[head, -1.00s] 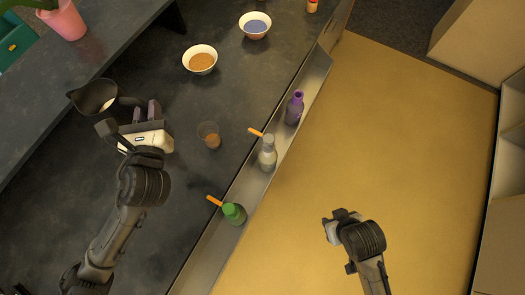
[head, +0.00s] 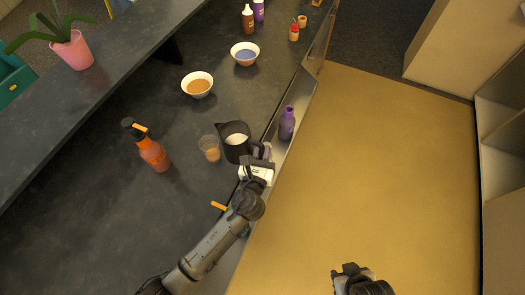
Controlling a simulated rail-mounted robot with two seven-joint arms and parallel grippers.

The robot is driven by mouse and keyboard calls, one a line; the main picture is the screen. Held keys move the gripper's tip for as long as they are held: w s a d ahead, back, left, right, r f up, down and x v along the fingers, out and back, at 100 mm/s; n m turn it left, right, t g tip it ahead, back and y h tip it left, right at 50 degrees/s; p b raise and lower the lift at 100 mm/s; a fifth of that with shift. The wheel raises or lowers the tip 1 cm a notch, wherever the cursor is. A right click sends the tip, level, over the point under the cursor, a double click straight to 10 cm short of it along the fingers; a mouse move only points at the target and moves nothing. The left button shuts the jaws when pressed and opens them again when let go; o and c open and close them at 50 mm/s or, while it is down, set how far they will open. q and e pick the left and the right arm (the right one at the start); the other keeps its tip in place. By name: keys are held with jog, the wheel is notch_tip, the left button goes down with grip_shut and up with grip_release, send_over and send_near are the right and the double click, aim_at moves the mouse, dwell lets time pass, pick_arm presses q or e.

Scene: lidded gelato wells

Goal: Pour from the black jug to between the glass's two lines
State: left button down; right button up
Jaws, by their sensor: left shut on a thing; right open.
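The black jug (head: 232,154) holds white liquid and stands or hovers just right of the glass; I cannot tell whether it touches the counter. It looks about upright, with no stream visible. My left gripper (head: 259,157) is shut on the jug's handle side. The clear glass (head: 210,142) stands on the dark counter with some brownish content low in it; its two lines are too small to make out. My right gripper (head: 349,271) is open and empty over the tan floor at the bottom.
An orange bottle (head: 153,156) stands left of the glass. Bowls with orange (head: 197,85) and blue (head: 245,54) contents stand behind. A purple bottle (head: 287,124) sits in the metal rail (head: 305,92) at right. My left arm covers part of the rail.

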aim_at(251, 143)
pick_arm(q)
jog(key=shift+d+r, duration=0.1)
jog(key=shift+r, duration=0.2)
notch_tip(251, 143, up, 2)
jog(key=n+p, duration=0.1)
jog(key=n, duration=0.1)
jog(key=shift+n+g+p, duration=0.3)
jog(key=shift+p, duration=0.05)
jog(key=f+n+b, duration=0.1)
jog(key=a+b, duration=0.1)
jog(key=f+n+b, duration=0.1)
jog(key=shift+w+a+f+n+g, duration=0.25)
jog(key=shift+w+f+n+g, duration=0.05)
jog(key=shift+w+f, duration=0.05)
jog(key=shift+w+a+r+n+h+p, duration=0.2)
jog(key=shift+a+r+n+p, duration=0.25)
jog(key=shift+a+r+n, duration=0.15)
jog(key=shift+w+a+r+n+h+p, duration=0.1)
jog(key=shift+w+a+r+n+p, duration=0.05)
jog(key=shift+a+r+n+p, duration=0.4)
jog(key=a+r+n+p, duration=0.1)
jog(key=p, duration=0.1)
jog(key=w+r+n+g+p, duration=0.1)
jog(key=p, duration=0.1)
jog(key=shift+a+r, duration=0.3)
jog(key=shift+a, duration=0.1)
jog(key=shift+w+a+f, duration=0.1)
jog(key=shift+f, duration=0.2)
